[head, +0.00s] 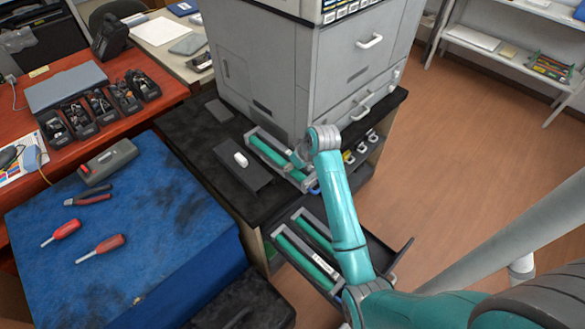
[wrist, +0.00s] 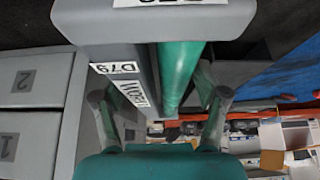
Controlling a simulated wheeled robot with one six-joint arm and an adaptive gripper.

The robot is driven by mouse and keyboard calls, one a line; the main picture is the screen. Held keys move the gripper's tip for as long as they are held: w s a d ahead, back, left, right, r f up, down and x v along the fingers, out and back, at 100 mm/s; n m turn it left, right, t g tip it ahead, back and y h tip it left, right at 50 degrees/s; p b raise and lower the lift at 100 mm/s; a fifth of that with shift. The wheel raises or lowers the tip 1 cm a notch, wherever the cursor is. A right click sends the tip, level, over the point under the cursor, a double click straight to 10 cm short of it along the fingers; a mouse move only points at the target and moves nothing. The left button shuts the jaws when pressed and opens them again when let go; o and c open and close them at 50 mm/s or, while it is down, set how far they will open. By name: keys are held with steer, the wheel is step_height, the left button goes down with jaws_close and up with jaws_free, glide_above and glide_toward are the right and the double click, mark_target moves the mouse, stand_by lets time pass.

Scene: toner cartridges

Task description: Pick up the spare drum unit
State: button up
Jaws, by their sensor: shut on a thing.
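A grey drum unit with a green roller (head: 268,151) is at the black counter beside the printer. My gripper (head: 301,158) is at its near right end, partly hidden by my wrist. In the wrist view the grey body and green roller (wrist: 178,72) run between my fingers (wrist: 160,105), one on each side, and my gripper is shut on the unit. Its labels seem to read D79. I cannot tell whether it rests on the counter or is slightly raised. Two similar green-roller units (head: 306,262) lie in an open tray below.
The large grey printer (head: 262,75) stands close behind the held unit. A dark block with a white item (head: 241,160) lies left of it. A blue mat (head: 150,205) with tools and a red desk (head: 75,75) are at left. Open wooden floor (head: 460,130) is at right.

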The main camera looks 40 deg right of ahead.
steer(key=shift+r, duration=2.2)
